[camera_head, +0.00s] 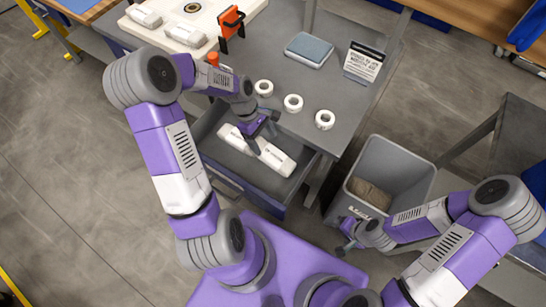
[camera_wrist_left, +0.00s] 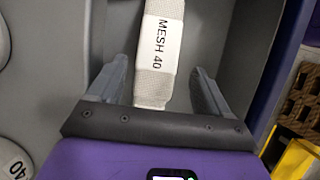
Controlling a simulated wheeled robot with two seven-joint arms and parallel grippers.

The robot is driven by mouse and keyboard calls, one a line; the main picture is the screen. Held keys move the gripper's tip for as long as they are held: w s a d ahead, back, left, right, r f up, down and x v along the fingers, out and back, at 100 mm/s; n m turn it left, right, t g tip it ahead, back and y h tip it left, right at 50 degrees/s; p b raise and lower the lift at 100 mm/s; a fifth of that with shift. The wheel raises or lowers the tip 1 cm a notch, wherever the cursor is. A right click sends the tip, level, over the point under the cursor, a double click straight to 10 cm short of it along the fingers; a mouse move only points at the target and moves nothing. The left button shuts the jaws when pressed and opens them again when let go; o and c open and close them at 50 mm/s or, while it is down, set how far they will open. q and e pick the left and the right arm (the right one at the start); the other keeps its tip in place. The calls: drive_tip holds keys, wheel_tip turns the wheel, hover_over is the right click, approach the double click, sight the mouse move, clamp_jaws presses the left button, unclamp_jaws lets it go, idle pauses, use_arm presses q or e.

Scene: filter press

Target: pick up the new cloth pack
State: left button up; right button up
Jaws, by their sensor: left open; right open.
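A white cloth pack (camera_head: 276,158) lies in the open grey drawer (camera_head: 213,121) below the bench top. White also shows on the other side of my left gripper (camera_head: 262,128); I cannot tell whether it is the same pack or a second one. In the left wrist view the pack (camera_wrist_left: 158,50) bears the label "MESH 40". The left gripper (camera_wrist_left: 160,82) is open there, one finger on each side of the pack's near end, with gaps visible. Its height over the pack is unclear. My right gripper (camera_head: 346,240) is beside the grey bin, away from the drawer.
The grey bin (camera_head: 407,165) holds a brown cloth (camera_head: 369,194). On the bench are three white rings (camera_head: 293,103), a blue-grey pad (camera_head: 309,49), a printed sign (camera_head: 364,62) and an orange-and-black fixture (camera_head: 231,22). Open floor lies left of my arm.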

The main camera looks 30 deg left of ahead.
sight(271, 153)
use_arm(q)
drive_tip(key=b+x, duration=0.2)
drive_tip(key=x, duration=0.6)
drive_tip(key=shift+w+a+b, duration=0.1)
drive_tip(key=shift+b, duration=0.25)
drive_tip(key=c, duration=0.8)
drive_tip(key=shift+r, duration=0.2)
